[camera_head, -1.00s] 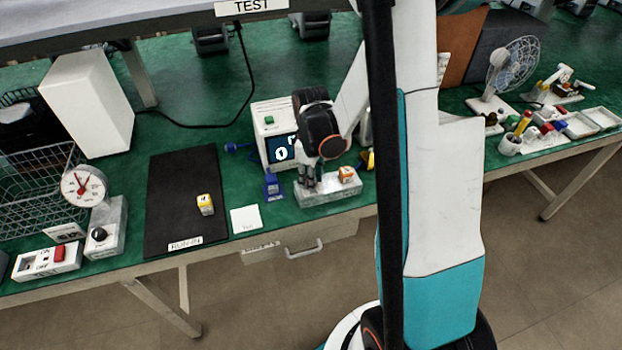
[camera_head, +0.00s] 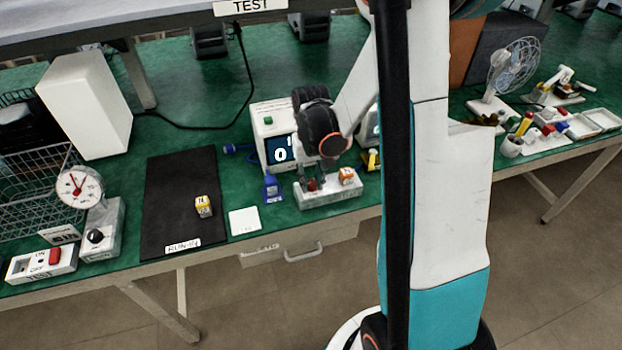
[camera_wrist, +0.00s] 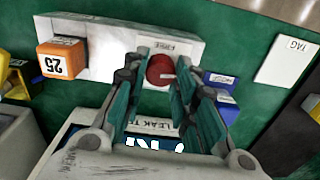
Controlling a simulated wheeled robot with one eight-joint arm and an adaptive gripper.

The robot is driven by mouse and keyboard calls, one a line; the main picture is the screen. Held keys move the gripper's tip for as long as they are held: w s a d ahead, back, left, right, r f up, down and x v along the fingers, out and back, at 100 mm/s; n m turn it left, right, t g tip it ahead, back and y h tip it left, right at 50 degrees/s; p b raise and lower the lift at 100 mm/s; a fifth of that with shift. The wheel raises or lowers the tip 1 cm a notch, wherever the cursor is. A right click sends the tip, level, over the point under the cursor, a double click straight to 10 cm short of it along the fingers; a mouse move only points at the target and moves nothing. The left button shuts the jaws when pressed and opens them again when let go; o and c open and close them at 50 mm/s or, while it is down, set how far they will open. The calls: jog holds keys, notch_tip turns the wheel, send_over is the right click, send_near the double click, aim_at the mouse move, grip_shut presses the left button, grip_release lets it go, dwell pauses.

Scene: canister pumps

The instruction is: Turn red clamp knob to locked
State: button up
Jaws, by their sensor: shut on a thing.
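In the head view my gripper (camera_head: 312,184) reaches down to the block (camera_head: 330,199), and a bit of red shows between the fingers. A label beside the knob in the wrist view is too small to read surely.
An orange-and-white cube marked 25 (camera_wrist: 60,59) sits on the same block. A blue item (camera_head: 272,188) stands close to the left, and a white tag (camera_head: 244,221) lies beyond it. A white display unit (camera_head: 270,120) stands behind. A dark mat (camera_head: 180,165) lies farther left.

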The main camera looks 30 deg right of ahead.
aim_at(311, 182)
jog(key=shift+m, duration=0.7)
jog(key=o, duration=1.1)
jog(key=shift+c, duration=0.2)
notch_tip(311, 182, up, 12)
dwell(0.3)
